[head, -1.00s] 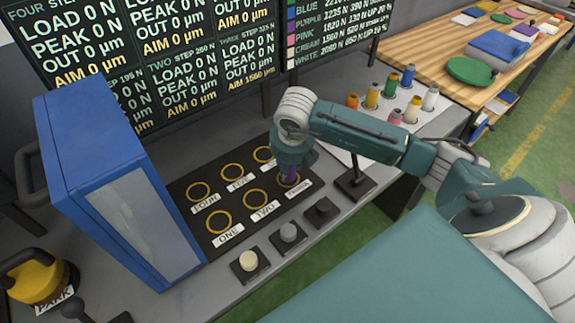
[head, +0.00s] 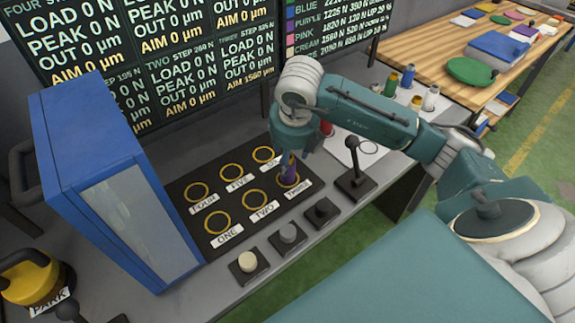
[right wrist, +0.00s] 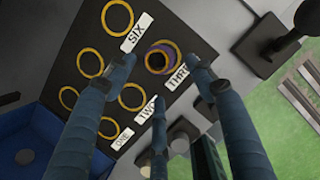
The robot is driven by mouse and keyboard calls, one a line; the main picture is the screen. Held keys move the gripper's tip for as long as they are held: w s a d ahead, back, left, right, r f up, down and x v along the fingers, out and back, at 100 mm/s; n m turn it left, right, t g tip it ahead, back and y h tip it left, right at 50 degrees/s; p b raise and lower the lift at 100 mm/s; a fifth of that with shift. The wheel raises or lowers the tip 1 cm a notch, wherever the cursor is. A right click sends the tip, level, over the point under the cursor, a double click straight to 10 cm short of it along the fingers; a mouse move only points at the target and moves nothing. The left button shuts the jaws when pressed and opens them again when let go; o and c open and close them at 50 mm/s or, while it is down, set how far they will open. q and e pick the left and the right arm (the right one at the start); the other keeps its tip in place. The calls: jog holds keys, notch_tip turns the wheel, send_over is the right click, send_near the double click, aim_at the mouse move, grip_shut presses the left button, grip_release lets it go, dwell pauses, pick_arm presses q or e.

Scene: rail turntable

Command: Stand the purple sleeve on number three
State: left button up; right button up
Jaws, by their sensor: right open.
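The purple sleeve (head: 287,164) stands upright on the ring labelled three, at the right end of the near row on the black panel (head: 233,183). In the right wrist view I look down on the sleeve (right wrist: 160,57); its round open top shows inside the yellow ring beside the THREE label. My right gripper (right wrist: 163,80) is open, with its fingers spread around and above the sleeve, apart from it. In the head view the right gripper (head: 292,150) is over the sleeve and its fingers are mostly hidden. My left gripper is not in view.
The other rings on the panel look empty. Several buttons (head: 289,235) and a black lever (head: 353,165) stand close in front and to the right. A blue cabinet (head: 100,190) stands left. Several coloured spools (head: 408,77) stand behind my right arm.

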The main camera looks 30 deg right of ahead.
jog(key=v, duration=0.5)
jog(key=shift+b, duration=0.3)
